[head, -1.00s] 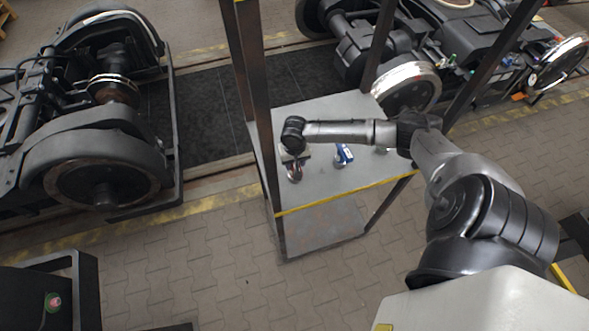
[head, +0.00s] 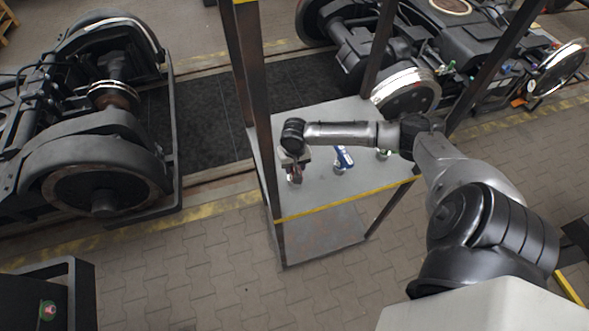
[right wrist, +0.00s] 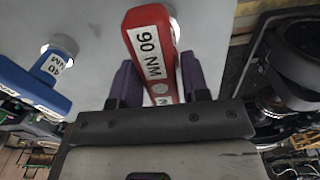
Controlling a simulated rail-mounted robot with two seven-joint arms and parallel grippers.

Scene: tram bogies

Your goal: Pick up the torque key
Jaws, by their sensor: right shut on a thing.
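The red torque key (right wrist: 137,25) has a white label reading 90 NM. In the right wrist view it lies between the two purple fingers of my right gripper (right wrist: 159,78), which is shut on it. In the head view my right gripper (head: 295,171) is at the left end of the grey shelf top, and the key there is mostly hidden by the gripper. A blue torque key (head: 343,157) stands to its right on the same shelf; it also shows in the right wrist view (right wrist: 30,86), labelled 40 NM. My left gripper is not in view.
The grey shelf (head: 320,191) has dark upright posts, one (head: 255,100) close to my right gripper, and a yellow front edge. A green-marked item (head: 384,154) stands at its right. Bogies stand at left (head: 95,170) and behind right (head: 405,88).

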